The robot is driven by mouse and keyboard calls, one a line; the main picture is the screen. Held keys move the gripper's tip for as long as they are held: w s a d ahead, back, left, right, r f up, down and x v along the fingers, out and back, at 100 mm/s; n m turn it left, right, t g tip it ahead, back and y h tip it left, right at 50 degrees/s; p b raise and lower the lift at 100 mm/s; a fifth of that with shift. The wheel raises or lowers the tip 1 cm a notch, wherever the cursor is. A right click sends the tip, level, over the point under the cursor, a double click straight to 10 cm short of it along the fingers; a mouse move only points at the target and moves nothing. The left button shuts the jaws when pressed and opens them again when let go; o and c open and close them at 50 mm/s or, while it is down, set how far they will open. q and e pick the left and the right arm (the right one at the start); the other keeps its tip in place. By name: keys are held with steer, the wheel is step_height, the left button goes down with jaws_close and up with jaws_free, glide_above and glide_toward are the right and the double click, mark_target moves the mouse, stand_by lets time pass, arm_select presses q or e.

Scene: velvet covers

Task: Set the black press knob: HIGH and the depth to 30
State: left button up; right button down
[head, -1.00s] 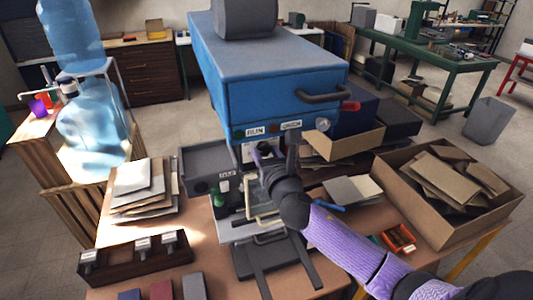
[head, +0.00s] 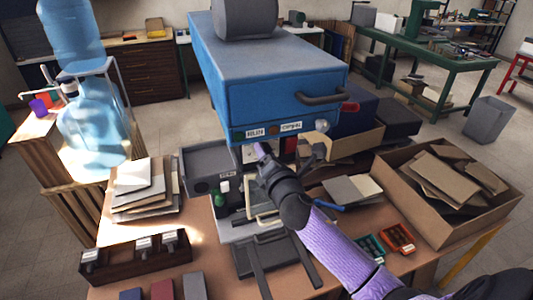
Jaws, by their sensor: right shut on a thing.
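The press is a blue housing (head: 275,75) with a dark handle on its front and two small labels (head: 275,130) whose text I cannot read surely. Below it are a grey side box (head: 207,165) and a pale frame over the press bed. My right gripper (head: 268,166) reaches in from the lower right, close to the front under the housing. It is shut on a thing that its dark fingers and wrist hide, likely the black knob. The knob's setting and the depth reading cannot be seen. My left gripper is not in view.
A cardboard box of brown sheets (head: 395,210) stands at the right. A stack of boards (head: 143,198) and a dark labelled rack (head: 136,262) are at the left. An orange tray (head: 398,238) and small coloured covers (head: 162,289) lie near the front edge.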

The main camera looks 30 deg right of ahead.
steer(key=m+p, duration=0.1)
steer(key=m, duration=0.9)
steer(key=shift+m, duration=0.7)
steer(key=shift+c, duration=1)
jaws_free()
steer(key=v, duration=1)
